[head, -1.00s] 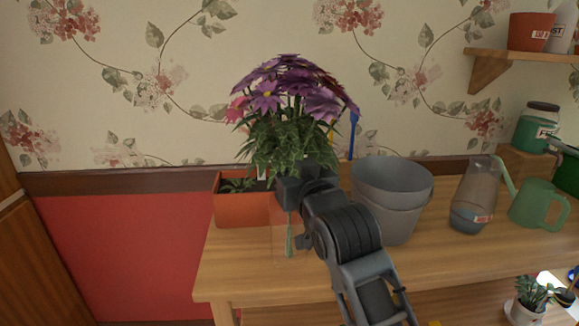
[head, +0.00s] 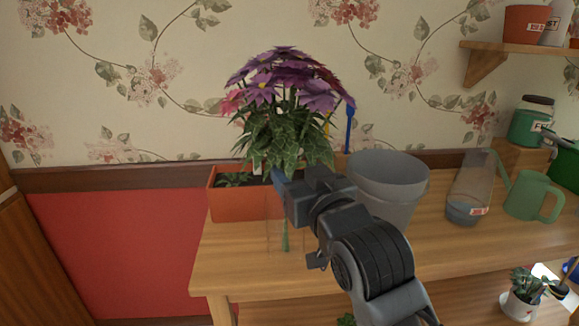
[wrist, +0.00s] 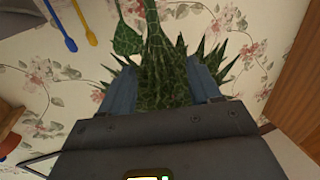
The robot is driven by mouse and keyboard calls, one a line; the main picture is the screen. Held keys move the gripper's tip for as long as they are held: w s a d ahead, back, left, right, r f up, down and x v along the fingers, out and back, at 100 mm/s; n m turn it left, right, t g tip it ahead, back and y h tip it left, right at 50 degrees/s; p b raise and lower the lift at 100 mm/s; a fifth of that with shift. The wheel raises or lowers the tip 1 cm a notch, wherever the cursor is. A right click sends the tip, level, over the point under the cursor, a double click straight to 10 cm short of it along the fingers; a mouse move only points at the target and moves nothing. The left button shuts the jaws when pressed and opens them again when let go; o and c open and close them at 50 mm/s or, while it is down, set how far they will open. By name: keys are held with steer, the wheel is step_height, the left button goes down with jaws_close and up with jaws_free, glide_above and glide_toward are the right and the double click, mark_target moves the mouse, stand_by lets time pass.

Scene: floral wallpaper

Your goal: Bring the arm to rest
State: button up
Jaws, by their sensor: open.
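My gripper (wrist: 160,88) is open, with its two blue-grey fingers apart and green leaves beyond them in the wrist view. In the head view my gripper (head: 282,180) is in front of the leaves of the purple flowers (head: 290,85), at the left part of the table (head: 235,270). My wrist hides part of the plant and table. I cannot tell whether the fingers touch any leaves. Nothing is clearly held between them.
An orange planter (head: 236,205) stands behind and left of my gripper. A clear vessel (head: 275,235) with a green stem is below it. Grey pots (head: 388,180), a glass jug (head: 468,190) and a green watering can (head: 530,196) stand to the right.

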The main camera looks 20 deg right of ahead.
steer(key=shift+s, duration=0.85)
steer(key=s+f+n+g+y, duration=0.1)
steer(key=s+f, duration=0.7)
steer(key=s, duration=0.2)
steer(key=s+f+g, duration=0.1)
steer(key=s+f, duration=0.7)
steer(key=s, duration=0.3)
steer(key=s+g, duration=0.1)
steer(key=s, duration=2)
steer(key=shift+d, duration=0.15)
